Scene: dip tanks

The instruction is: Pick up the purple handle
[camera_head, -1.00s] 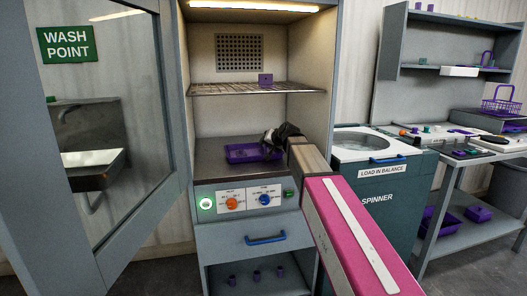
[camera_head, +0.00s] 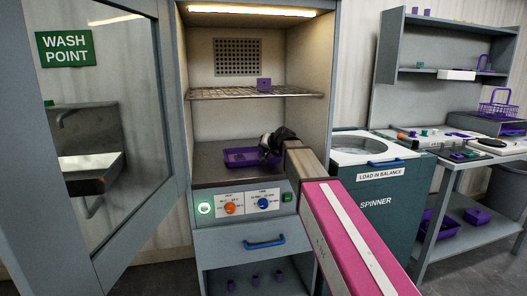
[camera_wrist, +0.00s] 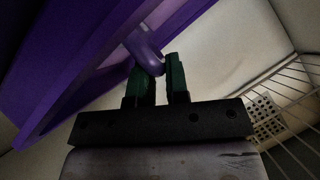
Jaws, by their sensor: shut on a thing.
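The purple handle (camera_wrist: 146,54) is a curved, glossy bar on a purple tray-like thing (camera_wrist: 75,75) in the wrist view. My gripper (camera_wrist: 160,72) has its two dark green fingers on either side of the handle's lower end and is shut on it. In the head view, my gripper (camera_head: 268,150) is at the right end of the purple tray (camera_head: 238,158) on the dark floor of the open cabinet. The handle itself is hidden there behind the gripper. I cannot tell whether the tray touches the cabinet floor.
A wire shelf (camera_head: 215,93) with a small purple block (camera_head: 264,85) crosses the cabinet above my gripper. Cabinet walls close in both sides. The glazed door (camera_head: 168,200) stands open at left. The spinner (camera_head: 375,205) stands at right, beside a workbench (camera_head: 470,170).

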